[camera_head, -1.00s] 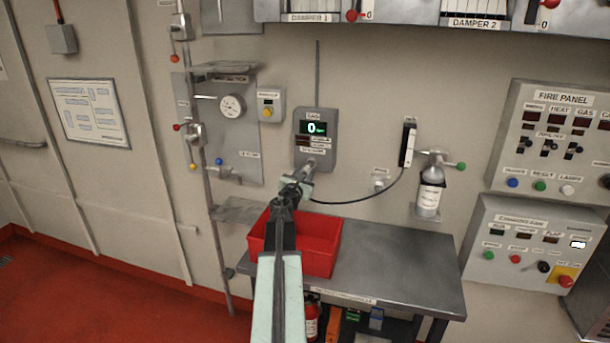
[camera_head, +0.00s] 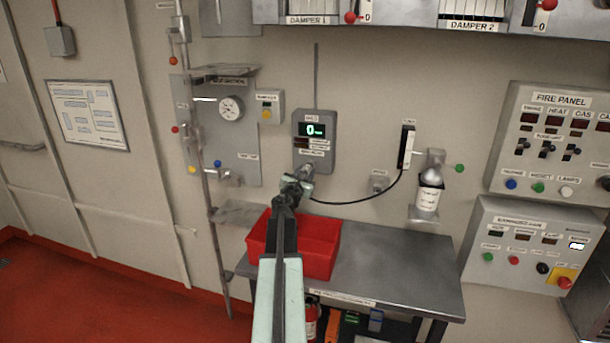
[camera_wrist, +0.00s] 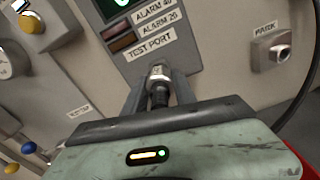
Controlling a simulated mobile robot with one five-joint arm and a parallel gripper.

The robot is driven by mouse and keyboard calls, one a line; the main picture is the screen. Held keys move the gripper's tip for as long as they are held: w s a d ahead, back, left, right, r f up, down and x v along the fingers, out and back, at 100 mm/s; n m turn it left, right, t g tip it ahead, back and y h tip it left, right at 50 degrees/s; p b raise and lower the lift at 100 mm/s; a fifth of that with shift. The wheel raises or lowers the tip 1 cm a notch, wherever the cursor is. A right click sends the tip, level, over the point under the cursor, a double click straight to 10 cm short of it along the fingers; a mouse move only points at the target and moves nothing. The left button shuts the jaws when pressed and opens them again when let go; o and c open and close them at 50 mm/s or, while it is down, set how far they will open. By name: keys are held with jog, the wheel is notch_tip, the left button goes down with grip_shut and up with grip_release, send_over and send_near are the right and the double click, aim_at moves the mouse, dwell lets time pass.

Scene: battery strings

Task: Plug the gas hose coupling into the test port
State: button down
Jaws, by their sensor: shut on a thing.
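The grey gas detector (camera_head: 314,141) is on the wall with a lit green display reading 0. Its "TEST PORT" label (camera_wrist: 151,48) is in the wrist view, just beyond the coupling. My gripper (camera_head: 299,182) is just below the detector and shut on the hose coupling (camera_wrist: 159,84), a metal tip with a black body between the fingers. The coupling points up at the detector's lower face, right under the label. The port itself is hidden behind the coupling, so I cannot tell whether the tip is in it. The black hose (camera_head: 352,202) runs from my gripper to the right.
The park socket (camera_wrist: 271,47) is on the wall to the right. A gas cylinder (camera_head: 430,192) hangs farther right. A red bin (camera_head: 325,243) stands on the metal bench (camera_head: 400,265) below my arm. A gauge panel (camera_head: 232,130) is to the left.

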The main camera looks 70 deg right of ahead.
jog(key=shift+d, duration=0.55)
jog(key=c, duration=0.9)
grip_release()
jog(key=a, duration=0.8)
jog(key=shift+s, duration=0.15)
jog(key=shift+d, duration=0.1)
